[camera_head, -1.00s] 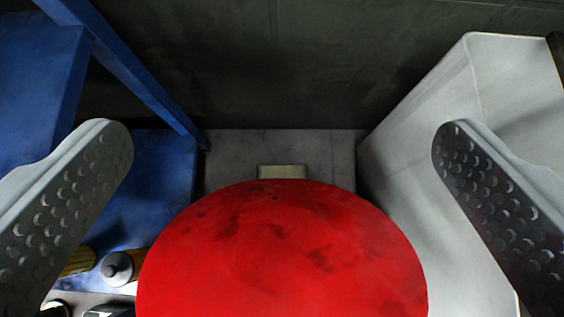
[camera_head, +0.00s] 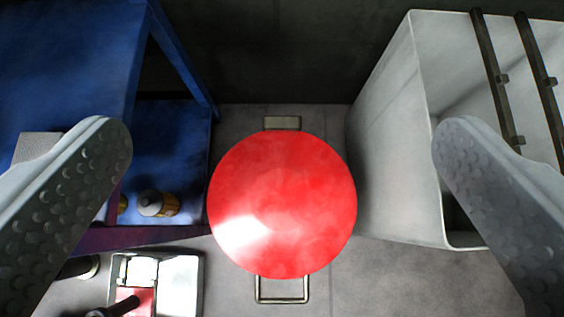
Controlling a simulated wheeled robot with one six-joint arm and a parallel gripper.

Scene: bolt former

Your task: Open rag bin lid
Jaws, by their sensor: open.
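The rag bin's round red lid (camera_head: 282,205) lies in the middle of the camera view, seen from above, and looks closed. A metal pedal loop (camera_head: 282,290) sticks out at its near side, and a pale block (camera_head: 281,123) shows at its far side. The bin's body is hidden under the lid. My gripper (camera_head: 284,145) is open and empty, with one dimpled finger at each side of the picture. The lid shows between the fingers, farther from the camera, and neither finger appears to touch it.
A blue shelf unit (camera_head: 160,130) stands left, with a small canister (camera_head: 150,204) on its lower shelf. A large light-grey open container (camera_head: 390,140) with dark bars stands right. An open case (camera_head: 180,285) lies at lower left. Grey floor (camera_head: 400,285) is clear at lower right.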

